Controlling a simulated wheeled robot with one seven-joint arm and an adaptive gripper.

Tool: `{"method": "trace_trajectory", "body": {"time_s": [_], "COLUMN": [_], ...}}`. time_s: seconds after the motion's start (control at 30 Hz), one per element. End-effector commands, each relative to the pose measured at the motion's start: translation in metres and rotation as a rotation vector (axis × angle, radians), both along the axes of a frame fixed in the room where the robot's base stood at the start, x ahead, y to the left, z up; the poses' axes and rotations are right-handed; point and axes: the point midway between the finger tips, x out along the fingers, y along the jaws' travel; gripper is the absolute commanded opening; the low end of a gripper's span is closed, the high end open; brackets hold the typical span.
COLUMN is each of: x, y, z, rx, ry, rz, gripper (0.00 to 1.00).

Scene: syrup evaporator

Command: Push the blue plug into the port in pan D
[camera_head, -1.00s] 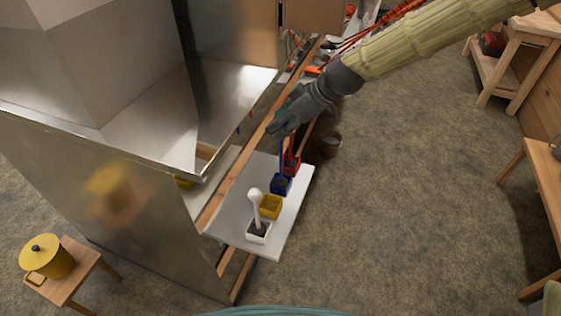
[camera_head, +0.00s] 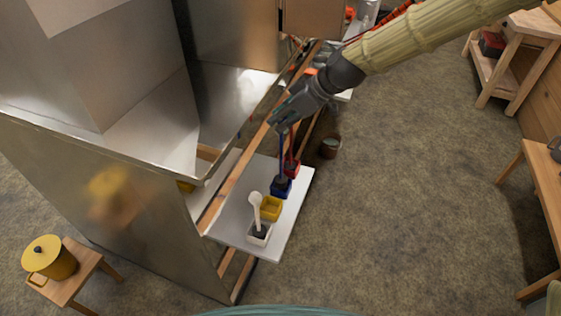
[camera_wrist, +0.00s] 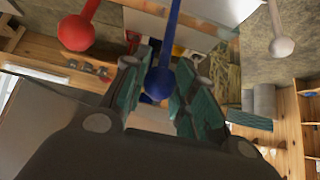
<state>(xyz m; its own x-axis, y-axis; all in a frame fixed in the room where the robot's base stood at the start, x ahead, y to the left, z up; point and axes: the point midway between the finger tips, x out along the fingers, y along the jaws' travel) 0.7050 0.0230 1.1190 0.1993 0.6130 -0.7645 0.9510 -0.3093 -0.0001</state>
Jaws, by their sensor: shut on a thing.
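The blue plug (camera_head: 282,155) is a thin upright blue rod, its lower end at a blue box (camera_head: 281,188) on the white side shelf. In the wrist view its round blue knob (camera_wrist: 159,82) sits between the two teal finger pads. My gripper (camera_head: 279,121) is above the shelf, shut on the upper part of this plug; it also shows in the wrist view (camera_wrist: 162,95). The metal pan (camera_head: 225,95) of the evaporator is just left of my gripper. I cannot make out the port or any pan letter.
A red plug (camera_head: 294,150) stands close to the right of the blue one, at a red box. A yellow box (camera_head: 270,208) and a white plug (camera_head: 255,210) in a white box are nearer on the shelf (camera_head: 240,238).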

Motion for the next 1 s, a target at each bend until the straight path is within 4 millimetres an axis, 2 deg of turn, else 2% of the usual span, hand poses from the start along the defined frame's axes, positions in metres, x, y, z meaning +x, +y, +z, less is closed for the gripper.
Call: {"method": "trace_trajectory", "body": {"time_s": [0.03,0.5,0.87,1.0], "x": [0.000,0.000,0.000,0.000], "y": [0.000,0.000,0.000,0.000], "z": [0.007,0.040,0.042,0.054], "rx": [0.001,0.000,0.000,0.000], "ry": [-0.001,0.000,0.000,0.000], "rz": [-0.001,0.000,0.000,0.000], "gripper": [0.00,0.00,0.00,0.00]}}
